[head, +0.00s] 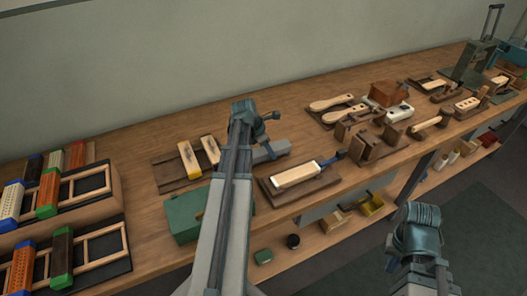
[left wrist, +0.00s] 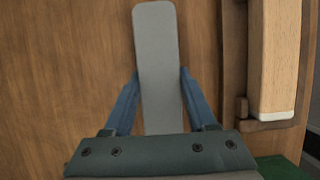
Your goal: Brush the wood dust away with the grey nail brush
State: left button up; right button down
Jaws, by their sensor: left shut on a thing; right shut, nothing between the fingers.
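My left gripper (left wrist: 158,76) is shut on the grey nail brush (left wrist: 157,40), a long flat grey piece with a rounded end, seen from above over the wooden bench. In the head view a grey piece (head: 272,150), probably this brush, shows just right of my left wrist; the fingers are largely hidden there. I cannot tell whether the brush touches the bench, and its bristles are hidden. I cannot make out wood dust in either view. My right gripper (head: 415,228) is shut and empty, off the bench's front edge.
A pale wooden block (head: 297,173) lies on a dark tray right of my left arm. A green box (head: 183,217) stands to the left. Dark fixtures (head: 368,143) and wooden tools crowd the right. Brushes in racks (head: 92,186) stand far left. A lower shelf (head: 325,236) holds small boxes.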

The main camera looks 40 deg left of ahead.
aim_at(286, 143)
pick_arm(q)
jog(key=shift+w+d+f, duration=0.1)
jog(key=shift+w+d, duration=0.3)
jog(key=shift+w, duration=0.45)
jog(key=shift+w+d, duration=0.4)
jog(key=shift+w, duration=0.45)
jog(key=shift+w+d, duration=0.4)
jog(key=shift+w, duration=0.45)
jog(key=shift+w+d, duration=0.4)
jog(key=shift+w, duration=0.45)
notch_tip(286, 143, up, 6)
jog(key=p, duration=0.6)
notch_tip(286, 143, up, 3)
jog(key=p, duration=0.3)
